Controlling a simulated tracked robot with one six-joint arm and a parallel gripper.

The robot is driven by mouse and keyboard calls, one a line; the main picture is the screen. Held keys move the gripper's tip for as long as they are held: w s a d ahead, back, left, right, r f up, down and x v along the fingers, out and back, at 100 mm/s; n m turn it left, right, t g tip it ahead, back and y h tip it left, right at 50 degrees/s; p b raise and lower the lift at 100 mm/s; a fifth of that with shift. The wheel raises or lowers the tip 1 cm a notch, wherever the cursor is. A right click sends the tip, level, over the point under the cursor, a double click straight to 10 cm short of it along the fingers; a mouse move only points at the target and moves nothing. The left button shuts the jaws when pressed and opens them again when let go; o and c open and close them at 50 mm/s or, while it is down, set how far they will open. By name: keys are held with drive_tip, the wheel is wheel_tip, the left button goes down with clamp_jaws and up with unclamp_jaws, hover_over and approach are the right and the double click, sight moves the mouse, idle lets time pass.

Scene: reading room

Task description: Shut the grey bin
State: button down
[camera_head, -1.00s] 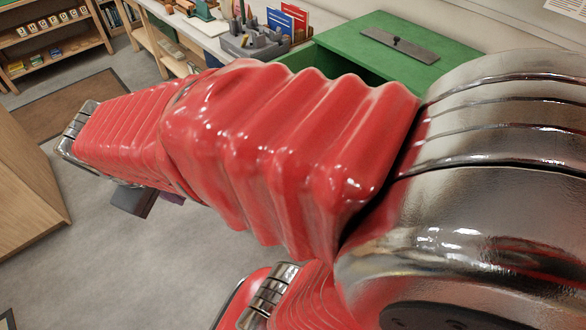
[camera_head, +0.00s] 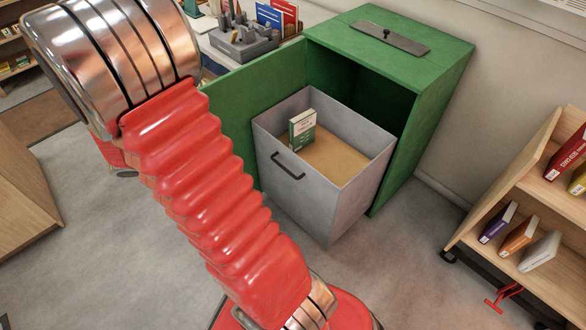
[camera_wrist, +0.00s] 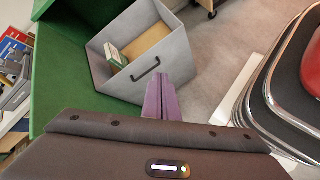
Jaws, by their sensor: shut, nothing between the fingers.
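The grey bin (camera_head: 315,205) stands pulled out of a green cabinet (camera_head: 455,55), with its open top showing. A dark handle (camera_head: 287,167) is on its front wall. A small green and white book (camera_head: 303,128) stands inside on a tan bottom. In the wrist view the bin (camera_wrist: 125,86) lies ahead, with its handle (camera_wrist: 146,71) just beyond my fingertips. My gripper (camera_wrist: 163,80) is shut and empty, with purple fingers pointing toward the bin's front. I cannot tell whether the fingertips touch it. In the head view my arm hides the gripper.
The cabinet's green door (camera_head: 240,108) stands open on the bin's left. A wooden book cart (camera_head: 545,190) with several books is at the right. A grey desk organizer (camera_head: 245,42) sits behind the door. Grey floor (camera_head: 400,275) is clear before the bin.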

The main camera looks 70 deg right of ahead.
drive_tip(key=s+d+f+n+h, duration=0.2)
drive_tip(key=d+f+n, duration=0.2)
drive_tip(key=f, duration=0.9)
drive_tip(key=s+d+f+n+h, duration=0.3)
drive_tip(key=d+f+n, duration=0.2)
drive_tip(key=d+f, duration=0.4)
wheel_tip(320, 180, down, 4)
drive_tip(key=shift+s+d+r+g, duration=0.15)
drive_tip(key=shift+s+d+g, duration=0.1)
drive_tip(key=shift+d+g, duration=0.15)
approach(303, 167)
drive_tip(key=x, duration=0.5)
drive_tip(key=shift+s+a, duration=0.1)
drive_tip(key=shift+s, duration=0.15)
drive_tip(key=shift+s+d, duration=0.2)
drive_tip(key=shift+d, duration=0.3)
drive_tip(key=shift+d, duration=0.15)
